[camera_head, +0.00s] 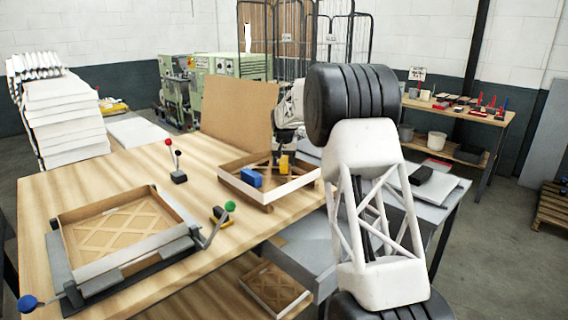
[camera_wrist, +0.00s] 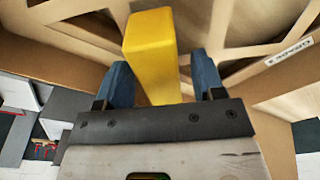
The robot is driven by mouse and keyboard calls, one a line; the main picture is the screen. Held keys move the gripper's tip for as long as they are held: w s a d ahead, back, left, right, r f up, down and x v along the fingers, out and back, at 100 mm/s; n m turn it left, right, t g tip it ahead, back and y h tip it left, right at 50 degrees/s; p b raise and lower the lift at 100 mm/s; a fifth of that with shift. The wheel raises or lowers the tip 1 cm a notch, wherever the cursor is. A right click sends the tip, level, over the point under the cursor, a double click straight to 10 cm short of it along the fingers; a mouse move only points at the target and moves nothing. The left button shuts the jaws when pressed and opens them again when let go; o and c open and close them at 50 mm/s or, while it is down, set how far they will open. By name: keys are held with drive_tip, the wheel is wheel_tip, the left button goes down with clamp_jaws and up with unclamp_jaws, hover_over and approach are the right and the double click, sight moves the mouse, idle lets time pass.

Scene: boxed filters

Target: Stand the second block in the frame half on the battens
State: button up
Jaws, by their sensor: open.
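The yellow block (camera_head: 284,164) is upright over the lattice of battens in the right-hand cardboard frame half (camera_head: 240,189). In the wrist view the yellow block (camera_wrist: 152,50) is between the two blue fingers of my gripper (camera_wrist: 163,82), with a visible gap on the right side. My gripper is open around it; it also shows in the head view (camera_head: 287,148), partly behind my arm. Contact between block foot and battens is hard to make out. A blue block (camera_head: 251,178) stands in the same frame half, left of the yellow one.
A cardboard panel (camera_head: 240,112) stands upright behind the frame half. Another latticed frame (camera_head: 120,228) sits in a grey jig at left, with a green-knobbed lever (camera_head: 229,206). A small stand with red and black knobs (camera_head: 178,177) is between them. The table (camera_head: 60,188) is otherwise mostly bare.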

sight(285, 161)
wheel_tip(285, 161, up, 12)
drive_tip(key=s, duration=0.1)
drive_tip(key=shift+f, duration=0.15)
idle(0.3)
drive_tip(key=shift+s, duration=0.1)
idle(0.7)
drive_tip(key=s+d+r, duration=0.4)
drive_tip(key=s+d, duration=0.1)
drive_tip(key=s, duration=0.7)
drive_tip(key=s+d+r, duration=0.4)
drive_tip(key=s, duration=0.7)
drive_tip(key=s+d+r, duration=0.3)
drive_tip(key=s+d, duration=0.2)
drive_tip(key=s, duration=0.7)
drive_tip(key=s+d+f, duration=0.2)
drive_tip(key=s+f, duration=0.2)
drive_tip(key=s, duration=0.9)
drive_tip(key=s+d+f+t, duration=0.1)
drive_tip(key=s+d+f, duration=0.2)
drive_tip(key=s, duration=1)
drive_tip(key=s+d+f, duration=0.2)
drive_tip(key=s+f, duration=0.4)
drive_tip(key=s, duration=0.8)
drive_tip(key=shift+d+f, duration=0.15)
